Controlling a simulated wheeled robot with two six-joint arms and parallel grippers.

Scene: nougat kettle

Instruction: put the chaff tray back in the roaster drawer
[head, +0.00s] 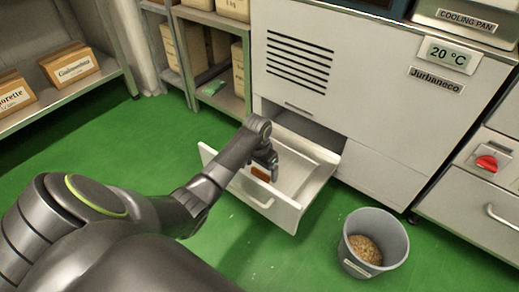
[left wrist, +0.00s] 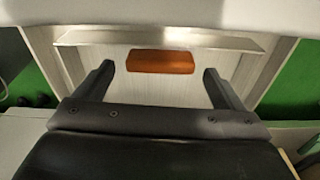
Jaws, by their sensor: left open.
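The roaster drawer (head: 285,214) is pulled out of the lower front of the roaster. What looks like the pale chaff tray (head: 303,170) lies inside it; I cannot tell whether it is fully seated. Its orange-brown handle (head: 261,173) is near the drawer's front, partly beside my fingers. My left gripper (head: 266,160) points down into the drawer, open and empty. In the left wrist view the handle (left wrist: 161,62) shows between and beyond the two open fingertips (left wrist: 157,72), apart from both in the picture. My right gripper is not in view.
The roaster (head: 345,85) stands behind the drawer. A grey bucket (head: 390,229) of brown chaff or beans is on the green floor, right of the drawer. Shelves with boxes (head: 68,66) stand at the left and back. The floor left of the drawer is clear.

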